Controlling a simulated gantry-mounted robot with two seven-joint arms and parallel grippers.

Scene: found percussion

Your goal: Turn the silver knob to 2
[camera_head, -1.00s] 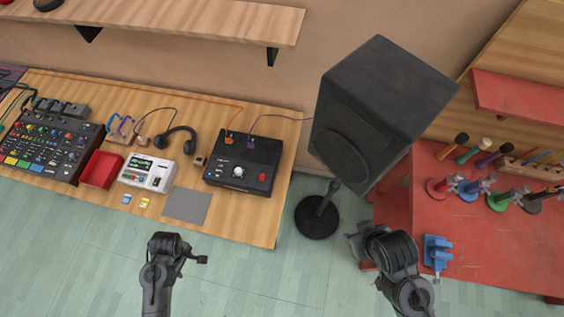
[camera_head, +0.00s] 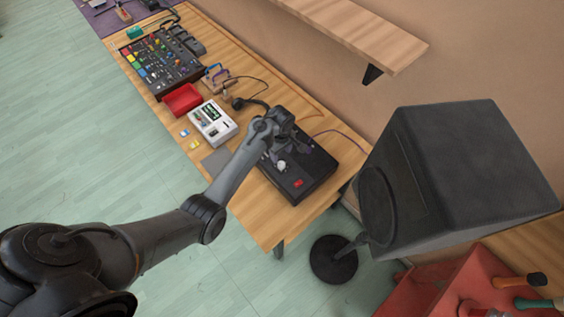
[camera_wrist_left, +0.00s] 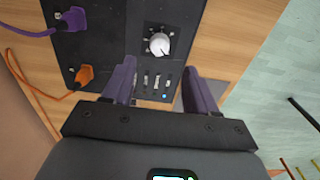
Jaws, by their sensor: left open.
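The silver knob (camera_head: 281,166) sits on top of the black box (camera_head: 318,177) on the wooden bench. In the left wrist view the silver knob (camera_wrist_left: 159,44) shows a white pointer mark, with small marks around it; I cannot read its setting. My left gripper (camera_head: 276,154) is over the black box, right by the knob. In the left wrist view the left gripper (camera_wrist_left: 158,68) has its two purple-grey fingers apart and empty, with the knob seen just beyond the fingertips. Small sliders (camera_wrist_left: 152,82) show between the fingers. My right gripper is not in view.
An orange plug (camera_wrist_left: 86,74) and a purple plug (camera_wrist_left: 72,18) with cables stand in the box beside the fingers. A white device (camera_head: 213,122), red tray (camera_head: 183,98) and mixer (camera_head: 160,63) lie along the bench. A large speaker (camera_head: 460,170) stands at right.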

